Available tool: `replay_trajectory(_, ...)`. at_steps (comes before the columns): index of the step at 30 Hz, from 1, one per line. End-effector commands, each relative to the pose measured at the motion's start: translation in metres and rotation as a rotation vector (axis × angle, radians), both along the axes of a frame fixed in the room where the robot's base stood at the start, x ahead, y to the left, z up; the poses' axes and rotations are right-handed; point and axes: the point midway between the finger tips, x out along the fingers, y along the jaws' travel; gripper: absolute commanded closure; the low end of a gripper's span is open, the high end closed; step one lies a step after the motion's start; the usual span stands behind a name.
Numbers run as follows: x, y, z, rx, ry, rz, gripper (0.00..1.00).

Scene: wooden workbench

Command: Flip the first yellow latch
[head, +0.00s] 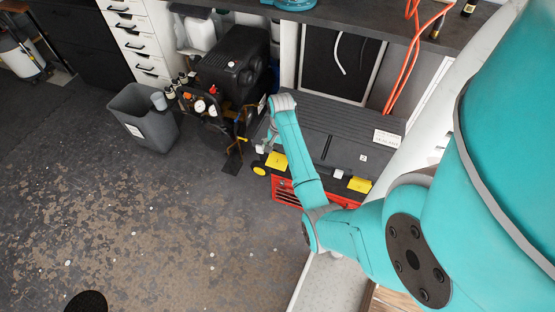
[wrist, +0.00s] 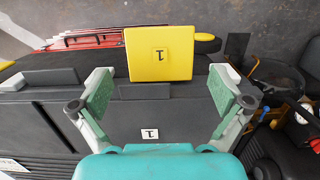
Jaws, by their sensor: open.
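The yellow latch marked 1 (wrist: 159,54) is on the front edge of a dark-lidded box (wrist: 60,115). It also shows in the head view (head: 276,161). My gripper (wrist: 161,92) is open and empty above the lid, its two green-padded fingers spread wider than the latch. The latch lies just beyond the fingertips, roughly centred between them. Contact cannot be told, but no finger clearly touches it. A second yellow latch (head: 359,184) is farther right along the same front edge. In the head view my gripper (head: 267,147) is beside the first latch, partly hidden by my arm.
The red box front (head: 287,189) lies below the latches. A black compressor (head: 232,70) with gauges and a grey bin (head: 146,121) stand to the left. Orange hoses (head: 402,63) hang over the bench edge behind. The floor (head: 150,235) at left front is mostly clear.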

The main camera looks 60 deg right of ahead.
Motion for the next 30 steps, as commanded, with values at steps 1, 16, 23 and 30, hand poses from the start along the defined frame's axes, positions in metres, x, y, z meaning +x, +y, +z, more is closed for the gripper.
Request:
replay_trajectory(1,0.001,-0.002,0.011,-0.003,-0.003,0.000,0.00)
replay_trajectory(16,0.001,-0.006,0.058,0.000,0.000,0.000,0.00)
replay_trajectory(23,0.001,-0.006,0.058,0.000,0.000,0.000,0.00)
replay_trajectory(30,0.001,-0.006,0.058,0.000,0.000,0.000,0.00)
